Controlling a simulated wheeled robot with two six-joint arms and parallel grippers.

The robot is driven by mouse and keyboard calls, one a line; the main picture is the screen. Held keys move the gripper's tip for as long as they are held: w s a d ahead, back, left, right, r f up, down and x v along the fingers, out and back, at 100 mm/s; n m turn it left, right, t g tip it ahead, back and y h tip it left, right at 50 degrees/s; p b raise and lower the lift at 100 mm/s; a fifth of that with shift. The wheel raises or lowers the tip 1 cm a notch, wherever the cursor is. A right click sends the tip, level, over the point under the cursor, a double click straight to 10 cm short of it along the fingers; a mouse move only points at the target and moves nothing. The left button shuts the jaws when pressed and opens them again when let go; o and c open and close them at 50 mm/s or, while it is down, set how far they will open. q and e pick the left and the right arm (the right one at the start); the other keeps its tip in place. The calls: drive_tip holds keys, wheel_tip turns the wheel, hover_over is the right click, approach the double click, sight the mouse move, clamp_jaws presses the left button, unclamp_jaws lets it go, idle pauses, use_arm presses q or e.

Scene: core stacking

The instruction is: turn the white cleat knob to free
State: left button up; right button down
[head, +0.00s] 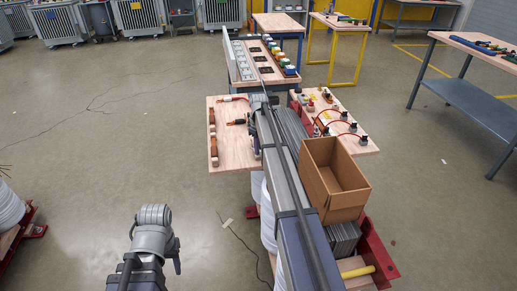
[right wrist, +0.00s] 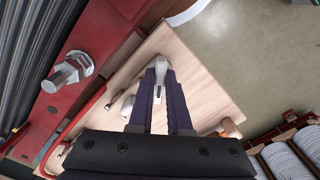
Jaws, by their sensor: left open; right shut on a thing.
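In the right wrist view, the fingers of my right gripper (right wrist: 160,88) are shut on a pale grey-white knob (right wrist: 160,64). The knob's upper end shows beyond the fingertips, above a light wooden board (right wrist: 205,95). The fingers hide its lower part, so I cannot tell which way it is turned. In the head view my right arm reaches forward over the workbench, and the knob cannot be made out there. My left gripper (head: 153,216) is at the lower left, open, over bare floor and away from the bench.
A metal fitting (right wrist: 68,73) on a red block and a second pale knob (right wrist: 128,104) are left of the right fingers. An open cardboard box (head: 347,197) stands right of my right arm. Red cables run over the right-hand board (head: 361,144).

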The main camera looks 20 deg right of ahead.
drive_tip(key=n, duration=0.5)
drive_tip(key=shift+n, duration=2.5)
drive_tip(key=c, duration=0.9)
unclamp_jaws()
drive_tip(key=shift+o, duration=0.2)
